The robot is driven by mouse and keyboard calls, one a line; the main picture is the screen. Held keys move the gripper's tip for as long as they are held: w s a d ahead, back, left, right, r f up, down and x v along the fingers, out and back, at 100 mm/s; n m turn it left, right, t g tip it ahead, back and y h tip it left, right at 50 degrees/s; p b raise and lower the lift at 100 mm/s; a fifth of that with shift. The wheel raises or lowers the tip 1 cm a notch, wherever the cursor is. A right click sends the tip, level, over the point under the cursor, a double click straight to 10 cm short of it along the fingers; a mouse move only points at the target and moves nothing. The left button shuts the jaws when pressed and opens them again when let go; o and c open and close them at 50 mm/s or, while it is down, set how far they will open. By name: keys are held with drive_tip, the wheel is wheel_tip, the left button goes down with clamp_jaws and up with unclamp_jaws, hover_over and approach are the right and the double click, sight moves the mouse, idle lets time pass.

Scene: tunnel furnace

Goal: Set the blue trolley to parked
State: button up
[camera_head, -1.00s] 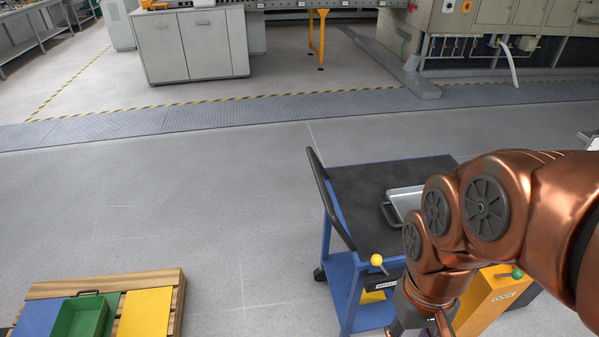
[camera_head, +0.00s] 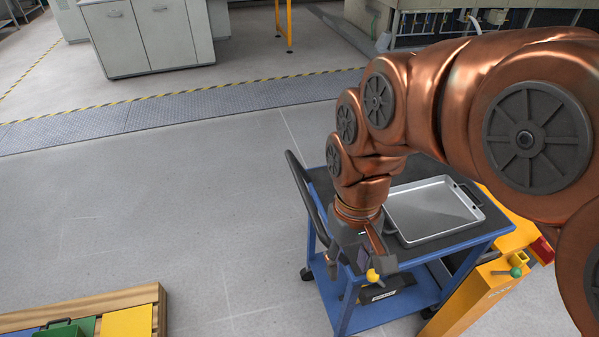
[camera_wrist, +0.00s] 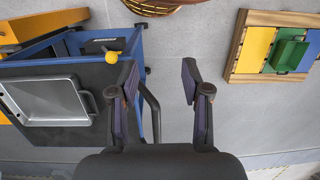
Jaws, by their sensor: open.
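The blue trolley (camera_head: 345,312) stands on the floor right of centre in the head view, with a dark top and a black push handle (camera_head: 306,198) on its left side. A yellow-knobbed lever (camera_head: 373,275) sits at its near edge; the knob also shows in the wrist view (camera_wrist: 111,57). My gripper (camera_wrist: 158,85) is open and empty. In the wrist view the knob lies to the left of the fingers, apart from them. In the head view my arm and gripper hide part of the trolley's top and handle side.
A metal tray (camera_head: 432,210) lies on the trolley top. A yellow post with a green knob (camera_head: 515,272) stands close on the right. A wooden pallet (camera_head: 158,300) with coloured panels and a green bin (camera_wrist: 289,56) is at lower left. Floor left of the trolley is clear.

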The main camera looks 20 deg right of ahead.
drive_tip(key=w+r+y, duration=0.1)
drive_tip(key=w, duration=1.6)
drive_tip(key=t, duration=0.2)
hover_over(302, 181)
drive_tip(key=d, duration=0.2)
wheel_tip(302, 181, down, 4)
drive_tip(key=r, duration=0.1)
drive_tip(key=shift+y, duration=0.4)
drive_tip(key=shift+a+f+p, duration=0.3)
drive_tip(key=shift+f+p, duration=0.05)
drive_tip(key=shift+f, duration=0.9)
drive_tip(key=shift+a+f+p, duration=0.35)
drive_tip(key=shift+f, duration=0.9)
drive_tip(key=shift+a+f+p, duration=0.3)
drive_tip(key=shift+f+p, duration=0.05)
drive_tip(key=shift+f, duration=0.9)
clamp_jaws()
